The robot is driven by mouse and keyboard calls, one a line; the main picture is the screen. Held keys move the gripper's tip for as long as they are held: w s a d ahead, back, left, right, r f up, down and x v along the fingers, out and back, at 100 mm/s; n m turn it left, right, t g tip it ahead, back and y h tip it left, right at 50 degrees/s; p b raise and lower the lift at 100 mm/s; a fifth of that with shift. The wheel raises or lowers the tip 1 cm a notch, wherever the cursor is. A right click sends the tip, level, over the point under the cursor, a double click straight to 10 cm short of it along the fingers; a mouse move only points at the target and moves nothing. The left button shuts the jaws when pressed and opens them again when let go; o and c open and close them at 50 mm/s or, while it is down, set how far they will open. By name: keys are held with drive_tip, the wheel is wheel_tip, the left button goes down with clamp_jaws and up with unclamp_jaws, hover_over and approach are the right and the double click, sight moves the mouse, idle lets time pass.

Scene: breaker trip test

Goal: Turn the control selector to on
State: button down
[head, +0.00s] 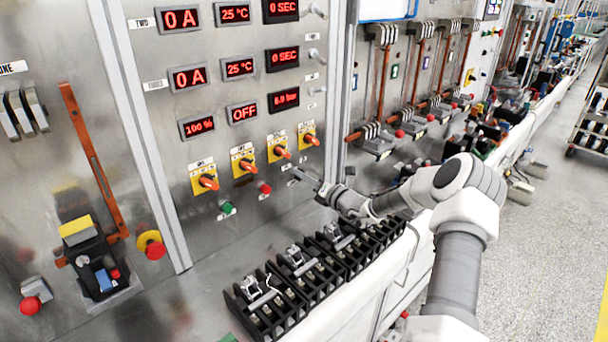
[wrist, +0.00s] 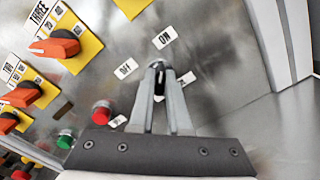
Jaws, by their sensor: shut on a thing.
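The control selector (wrist: 159,84) is a small dark knob on the steel panel, mostly hidden between my fingers. An OFF label (wrist: 126,68) is at its upper left and an ON label (wrist: 164,38) is above it in the wrist view. My gripper (wrist: 158,66) is shut on the selector, with a fingertip on each side. In the head view my gripper (head: 299,173) reaches the panel from the right, just below the row of orange knobs. The selector's pointing direction is hard to tell. A red display (head: 243,112) on the panel reads OFF.
Orange rotary knobs on yellow plates (head: 282,149) sit left of my gripper. A red button (wrist: 101,112) and a green button (wrist: 65,139) are close by. Black terminal blocks (head: 300,265) line the bench below my arm. A vertical metal frame post (head: 339,95) stands at the right.

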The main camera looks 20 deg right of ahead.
drive_tip(key=shift+m, duration=0.4)
drive_tip(key=c, duration=0.9)
unclamp_jaws()
drive_tip(key=shift+s, duration=0.1)
drive_tip(key=b+v, duration=0.1)
drive_tip(key=v, duration=1.6)
drive_tip(key=shift+s+d, duration=0.1)
drive_tip(key=shift+s, duration=0.05)
